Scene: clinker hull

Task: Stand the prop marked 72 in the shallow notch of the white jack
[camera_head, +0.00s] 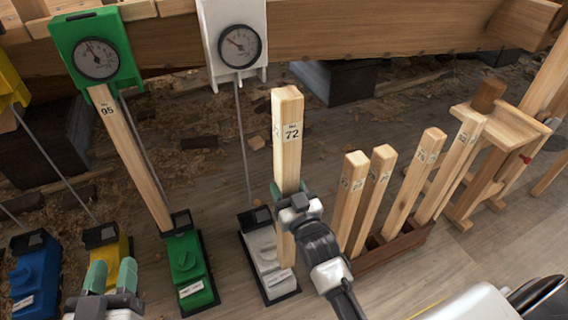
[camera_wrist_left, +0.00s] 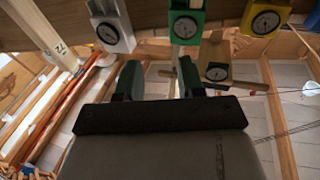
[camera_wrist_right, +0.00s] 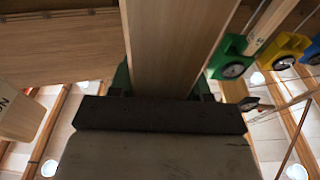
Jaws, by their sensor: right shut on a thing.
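The prop marked 72 (camera_head: 291,115) is a pale upright square timber in the head view. My right gripper (camera_head: 290,200) is shut on it around its lower part. The prop fills the middle of the right wrist view (camera_wrist_right: 180,45), and its number shows in the left wrist view (camera_wrist_left: 56,48). The white jack (camera_head: 262,246) stands on the floor. The prop's lower end overlaps the jack's right side in the picture; whether they touch I cannot tell. The notch is not clearly visible. My left gripper (camera_head: 111,274) is open and empty, low at the left.
A white dial gauge (camera_head: 222,45) hangs above the white jack. Prop 95 (camera_head: 131,155) stands between the green jack (camera_head: 187,262) and green gauge (camera_head: 75,50). Yellow and blue jacks (camera_head: 38,275) are further left. A rack (camera_head: 400,245) of several props and a wooden stand (camera_head: 500,135) are right.

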